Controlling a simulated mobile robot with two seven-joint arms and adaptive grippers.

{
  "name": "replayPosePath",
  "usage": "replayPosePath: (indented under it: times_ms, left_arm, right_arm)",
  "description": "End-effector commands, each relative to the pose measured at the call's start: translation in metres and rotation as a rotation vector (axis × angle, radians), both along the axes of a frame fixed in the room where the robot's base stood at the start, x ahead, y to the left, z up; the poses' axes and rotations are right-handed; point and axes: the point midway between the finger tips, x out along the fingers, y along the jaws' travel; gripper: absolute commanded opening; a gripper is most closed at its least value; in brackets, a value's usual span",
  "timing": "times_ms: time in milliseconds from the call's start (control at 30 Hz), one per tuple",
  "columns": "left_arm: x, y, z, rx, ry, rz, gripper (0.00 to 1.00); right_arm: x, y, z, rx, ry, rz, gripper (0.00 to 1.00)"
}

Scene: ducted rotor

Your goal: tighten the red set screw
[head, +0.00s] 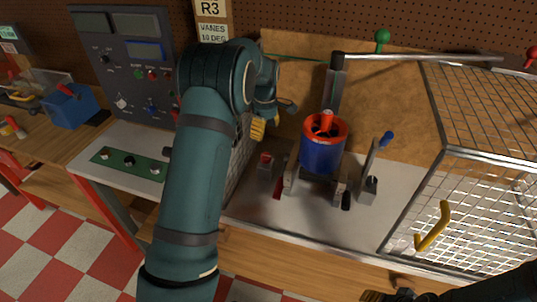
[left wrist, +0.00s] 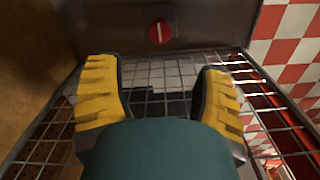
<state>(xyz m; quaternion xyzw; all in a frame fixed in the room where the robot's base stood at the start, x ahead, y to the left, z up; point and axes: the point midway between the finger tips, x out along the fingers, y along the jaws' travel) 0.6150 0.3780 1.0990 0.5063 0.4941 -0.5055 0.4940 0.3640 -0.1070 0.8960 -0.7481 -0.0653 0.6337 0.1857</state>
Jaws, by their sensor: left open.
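A round red screw head (left wrist: 159,32) with a pale slot is in a dark grey face at the top of the left wrist view. I take it for the set screw; I cannot pick it out for sure in the head view. My left gripper (left wrist: 158,95) is open, with nothing between its yellow-padded fingers and the screw beyond them. In the head view the left gripper (head: 258,128) is partly hidden by its arm, beside the wire mesh side and left of the blue and red ducted rotor (head: 322,155). My right gripper (head: 392,295) shows only partly at the bottom edge.
Wire mesh (left wrist: 150,72) lies around the fingers' view. A mesh cage with a yellow handle (head: 432,227) stands at the right. A small block with a red top (head: 265,160) and a blue-tipped lever (head: 378,155) flank the rotor. A control console (head: 125,65) stands left.

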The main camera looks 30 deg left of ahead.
Motion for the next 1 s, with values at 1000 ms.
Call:
replayPosePath:
  times_ms: [1000]
  left_arm:
    - [0.0, 0.0, -0.12, 0.0, 0.0, -0.002, 0.67]
  right_arm:
    - [0.0, 0.0, 0.0, 0.0, 0.0, 0.0, 0.47]
